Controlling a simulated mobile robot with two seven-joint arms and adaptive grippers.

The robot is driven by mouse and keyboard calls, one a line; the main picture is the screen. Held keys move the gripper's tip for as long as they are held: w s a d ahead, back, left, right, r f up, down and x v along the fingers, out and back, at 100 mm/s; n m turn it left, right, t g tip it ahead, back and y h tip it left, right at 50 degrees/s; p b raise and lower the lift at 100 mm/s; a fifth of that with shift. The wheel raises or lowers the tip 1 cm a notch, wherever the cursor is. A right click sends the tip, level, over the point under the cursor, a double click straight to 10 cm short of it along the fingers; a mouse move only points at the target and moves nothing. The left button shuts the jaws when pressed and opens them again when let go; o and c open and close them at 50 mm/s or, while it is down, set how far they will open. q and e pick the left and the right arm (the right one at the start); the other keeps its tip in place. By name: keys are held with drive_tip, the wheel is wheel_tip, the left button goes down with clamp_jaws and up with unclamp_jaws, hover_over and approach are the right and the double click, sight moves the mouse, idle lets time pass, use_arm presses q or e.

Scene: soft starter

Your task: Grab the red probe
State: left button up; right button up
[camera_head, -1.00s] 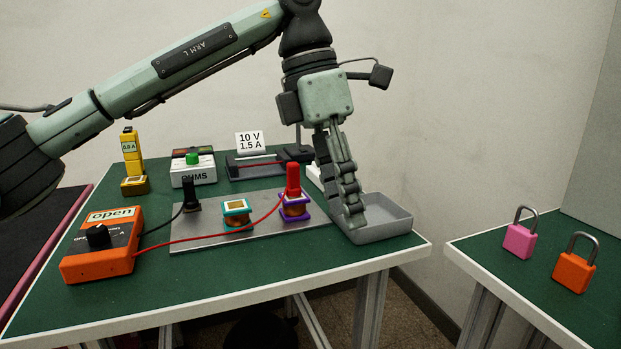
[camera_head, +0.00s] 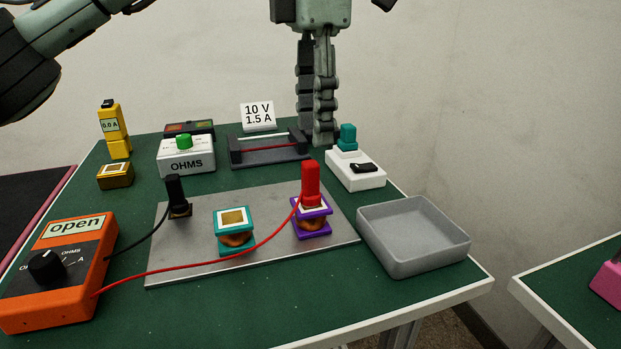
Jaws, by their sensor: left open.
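The red probe (camera_head: 311,182) stands upright on the purple-framed coil block (camera_head: 312,222) on the grey metal plate (camera_head: 180,262). A red wire runs from it to the orange meter (camera_head: 62,275), which is labelled "open". My left gripper (camera_head: 318,138) points down behind the probe, above the back of the table near the dark resistor stand. It is open and empty, with its fingers close together in this view and apart from the probe. My right gripper is not in view.
A black probe (camera_head: 175,192) stands on the plate's left. A teal-framed coil (camera_head: 234,234) sits beside the red probe. A grey tray (camera_head: 413,238) is to the right, a white switch box (camera_head: 355,170) behind it. The OHMS box (camera_head: 186,157) is at the back left.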

sight(310, 162)
use_arm(q)
drive_tip(key=f, duration=0.7)
drive_tip(key=shift+s+a+f, duration=0.1)
drive_tip(key=shift+s+a, duration=0.15)
drive_tip(key=shift+c, duration=0.2)
clamp_jaws()
